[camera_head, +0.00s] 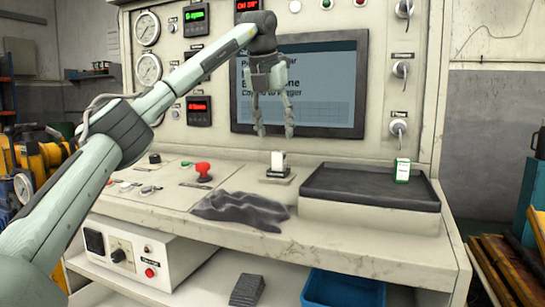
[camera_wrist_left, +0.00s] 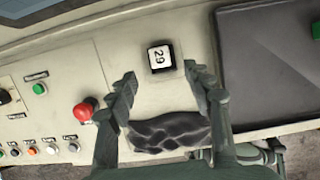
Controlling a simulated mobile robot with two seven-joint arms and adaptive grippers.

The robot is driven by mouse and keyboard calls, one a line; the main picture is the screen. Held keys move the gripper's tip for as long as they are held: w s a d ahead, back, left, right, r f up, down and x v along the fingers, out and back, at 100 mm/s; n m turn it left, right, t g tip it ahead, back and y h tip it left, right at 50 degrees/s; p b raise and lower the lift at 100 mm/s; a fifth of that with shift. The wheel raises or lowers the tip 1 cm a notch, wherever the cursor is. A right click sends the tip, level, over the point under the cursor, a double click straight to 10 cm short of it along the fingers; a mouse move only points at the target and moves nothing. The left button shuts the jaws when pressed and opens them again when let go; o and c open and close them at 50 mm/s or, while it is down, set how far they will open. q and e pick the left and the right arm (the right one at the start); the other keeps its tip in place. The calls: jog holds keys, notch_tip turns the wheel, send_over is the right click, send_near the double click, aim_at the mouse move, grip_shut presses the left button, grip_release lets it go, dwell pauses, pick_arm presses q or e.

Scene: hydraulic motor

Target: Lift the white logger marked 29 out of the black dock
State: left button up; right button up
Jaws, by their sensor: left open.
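The white logger marked 29 (camera_head: 277,161) stands upright in the small black dock (camera_head: 277,174) on the bench top. In the left wrist view the logger (camera_wrist_left: 160,57) is seen from above with its number showing, and the dark dock rim surrounds it. My left gripper (camera_head: 273,132) is open and empty, pointing down above the logger and in front of the screen. In the left wrist view its two fingers (camera_wrist_left: 160,78) are spread, with the logger in line with the gap just beyond their tips. My right gripper is not in view.
A dark cloth (camera_head: 240,210) lies crumpled in front of the dock. A red mushroom button (camera_head: 203,169) stands to the left. A raised tray with a dark top (camera_head: 370,186) is to the right, with a white-green item (camera_head: 402,170) at its back edge. A screen (camera_head: 345,90) stands behind.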

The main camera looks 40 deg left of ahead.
aim_at(279, 152)
pick_arm(q)
jog(key=x, duration=0.8)
jog(key=shift+w+r, duration=0.15)
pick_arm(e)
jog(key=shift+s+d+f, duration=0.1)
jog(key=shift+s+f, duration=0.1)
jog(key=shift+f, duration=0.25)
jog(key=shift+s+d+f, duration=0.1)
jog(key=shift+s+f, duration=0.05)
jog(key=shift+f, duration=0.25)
pick_arm(q)
jog(key=shift+c, duration=0.3)
grip_shut()
